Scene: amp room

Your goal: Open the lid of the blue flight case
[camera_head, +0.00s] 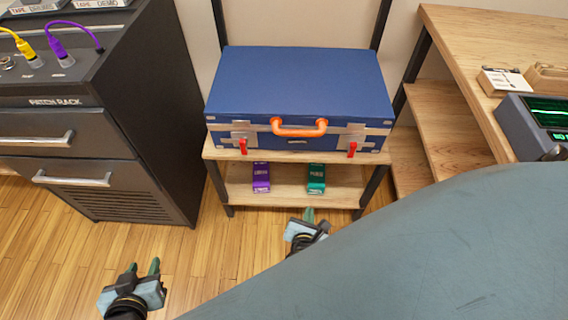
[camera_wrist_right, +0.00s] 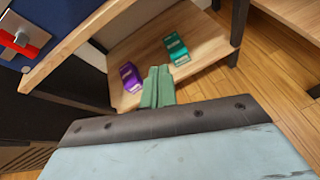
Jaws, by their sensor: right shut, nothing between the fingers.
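The blue flight case (camera_head: 300,85) sits on the top shelf of a wooden stand with its lid closed. An orange handle (camera_head: 299,128) is on its front, with a red latch on the left (camera_head: 243,146) and another on the right (camera_head: 352,149). One red latch (camera_wrist_right: 32,48) also shows at the upper left of the right wrist view. My left gripper (camera_head: 143,268) is open and empty, low over the floor at the left. My right gripper (camera_head: 309,214) is below and in front of the stand; its fingers (camera_wrist_right: 157,85) are together and empty.
A purple pedal (camera_head: 261,177) and a green pedal (camera_head: 316,179) lie on the stand's lower shelf. A black patch rack (camera_head: 100,130) stands left, with drawer handles sticking out. A wooden desk (camera_head: 465,50) with a grey device is right. Floor in front of the stand is clear.

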